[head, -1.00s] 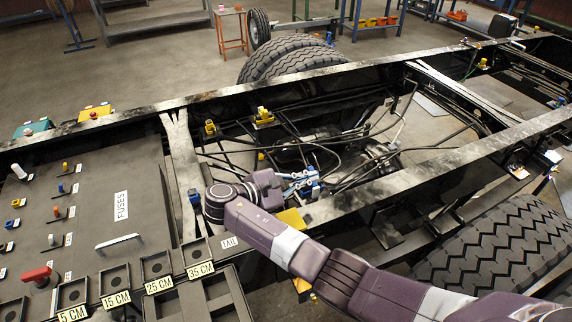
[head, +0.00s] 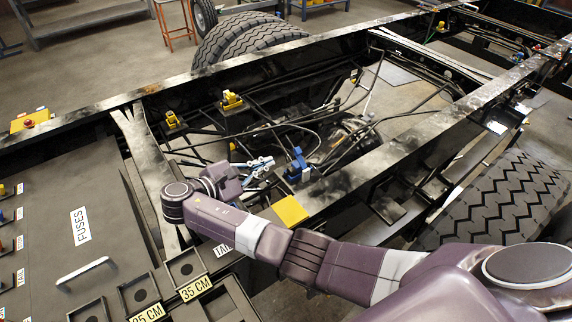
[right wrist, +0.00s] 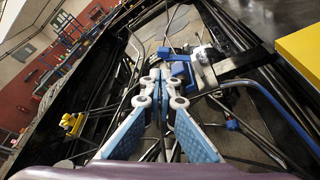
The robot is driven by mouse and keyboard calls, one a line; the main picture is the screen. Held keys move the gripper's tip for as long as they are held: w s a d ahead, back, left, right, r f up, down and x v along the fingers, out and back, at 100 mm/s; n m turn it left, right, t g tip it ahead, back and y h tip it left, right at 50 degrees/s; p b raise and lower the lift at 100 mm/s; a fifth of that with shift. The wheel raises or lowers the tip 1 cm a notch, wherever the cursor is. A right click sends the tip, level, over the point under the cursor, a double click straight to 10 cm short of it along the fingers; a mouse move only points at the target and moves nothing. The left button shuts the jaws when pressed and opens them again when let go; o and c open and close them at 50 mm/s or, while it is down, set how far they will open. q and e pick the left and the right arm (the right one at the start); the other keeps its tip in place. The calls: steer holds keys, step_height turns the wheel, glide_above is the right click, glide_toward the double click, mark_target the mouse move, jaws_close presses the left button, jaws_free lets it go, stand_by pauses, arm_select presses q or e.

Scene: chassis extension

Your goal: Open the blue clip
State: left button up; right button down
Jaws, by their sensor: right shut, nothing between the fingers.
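The blue clip (head: 299,165) sits on the dark frame near the middle of the head view. A blue part of it stands up. In the right wrist view it shows just beyond and right of the fingertips, as a blue piece (right wrist: 180,70) beside a black bracket. My right gripper (head: 265,163) is left of the clip in the head view, with a small gap between them. Its fingers with light blue pads (right wrist: 160,88) are closed together and empty in the right wrist view. Whether a fingertip touches the clip there is unclear. My left gripper is not in view.
A yellow block (head: 291,210) is on the near rail beside my right arm. Yellow clips (head: 232,100) sit across the bay. Black hoses and cables (head: 325,130) run through the bay around the clip. A fuse panel (head: 100,210) lies at left.

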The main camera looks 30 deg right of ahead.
mark_target(301, 158)
steer(key=x, duration=0.3)
steer(key=f+x, duration=0.1)
steer(key=x, duration=0.6)
steer(key=shift+w+f+p, duration=0.15)
steer(key=shift+f+p, duration=0.2)
steer(key=shift+f, duration=0.1)
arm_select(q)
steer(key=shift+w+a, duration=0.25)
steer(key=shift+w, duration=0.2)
